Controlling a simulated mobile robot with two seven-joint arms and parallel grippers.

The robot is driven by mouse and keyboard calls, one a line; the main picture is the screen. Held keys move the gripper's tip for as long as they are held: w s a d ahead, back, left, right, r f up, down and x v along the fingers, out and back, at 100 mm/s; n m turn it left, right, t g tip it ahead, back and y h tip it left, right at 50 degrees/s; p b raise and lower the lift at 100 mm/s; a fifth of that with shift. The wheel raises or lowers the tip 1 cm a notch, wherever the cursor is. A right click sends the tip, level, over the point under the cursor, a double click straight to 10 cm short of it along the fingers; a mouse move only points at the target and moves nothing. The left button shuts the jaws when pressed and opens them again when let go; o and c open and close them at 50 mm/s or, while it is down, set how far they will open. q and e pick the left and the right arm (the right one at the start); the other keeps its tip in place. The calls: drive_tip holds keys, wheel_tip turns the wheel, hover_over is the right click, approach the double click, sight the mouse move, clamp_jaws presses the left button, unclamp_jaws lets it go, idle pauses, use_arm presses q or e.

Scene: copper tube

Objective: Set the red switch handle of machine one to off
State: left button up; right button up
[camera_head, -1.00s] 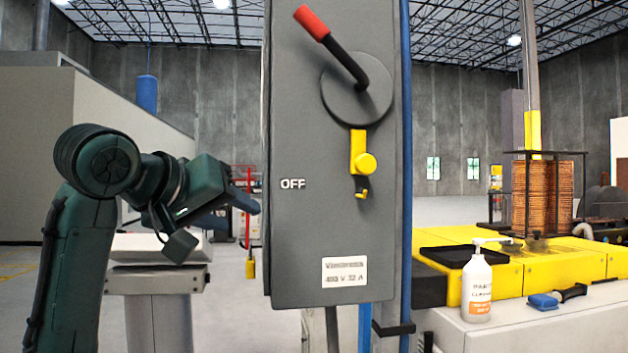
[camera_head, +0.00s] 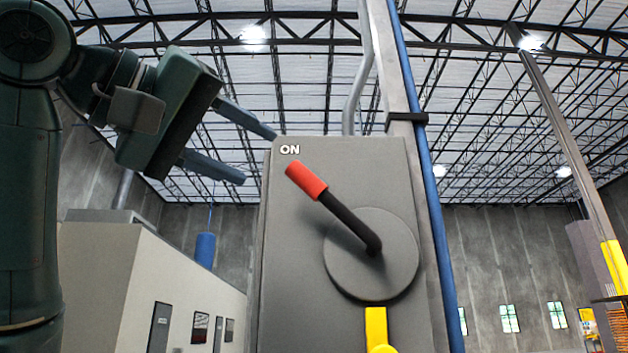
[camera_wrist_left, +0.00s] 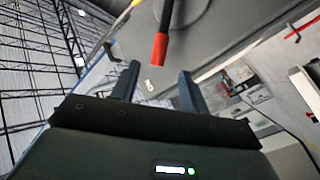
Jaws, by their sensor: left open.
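The switch handle (camera_head: 318,190) has a red grip on a black lever and turns on a round grey disc (camera_head: 372,255). It points up and left, with its red tip just below the ON label (camera_head: 290,150) on the grey switch box (camera_head: 290,290). My left gripper (camera_head: 260,158) is open and empty, up and left of the handle, near the box's upper left corner. In the left wrist view the red grip (camera_wrist_left: 159,48) shows beyond the two fingers (camera_wrist_left: 158,80), apart from them. The OFF label is out of view. My right gripper is not in view.
A yellow latch (camera_head: 376,325) sits below the disc. A blue pipe (camera_head: 428,180) and a grey conduit run up beside the box on the right. Open air lies left of the box, with a low building (camera_head: 150,265) behind.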

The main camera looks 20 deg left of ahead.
sight(301, 179)
use_arm(q)
drive_tip(key=p+x, duration=0.3)
drive_tip(key=x, duration=0.8)
drive_tip(key=shift+c, duration=0.5)
clamp_jaws()
